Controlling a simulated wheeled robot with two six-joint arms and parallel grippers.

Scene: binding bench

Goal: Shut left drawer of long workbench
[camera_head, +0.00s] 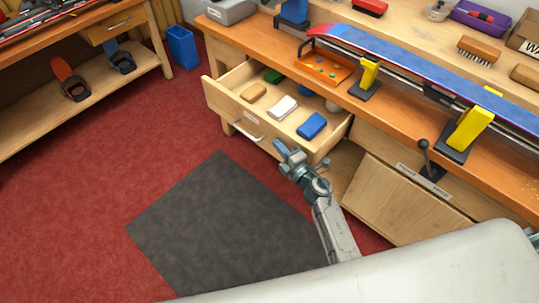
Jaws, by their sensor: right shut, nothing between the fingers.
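The left drawer (217,101) of the long workbench (378,111) is pulled out, and its inside shows. It holds several small items, among them a blue block (312,126), a white block (283,107) and a tan block (253,92). A pale bar handle (247,131) sits on its front panel. My right gripper (284,147) is shut and empty, just in front of the drawer front near its right end, to the right of the handle. I cannot tell whether it touches the panel. My left gripper is not in view.
A snowboard (400,62) lies on yellow-topped supports (469,127) on the bench. A blue bin (183,47) stands at the back. The dark mat (215,225) and red floor are clear.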

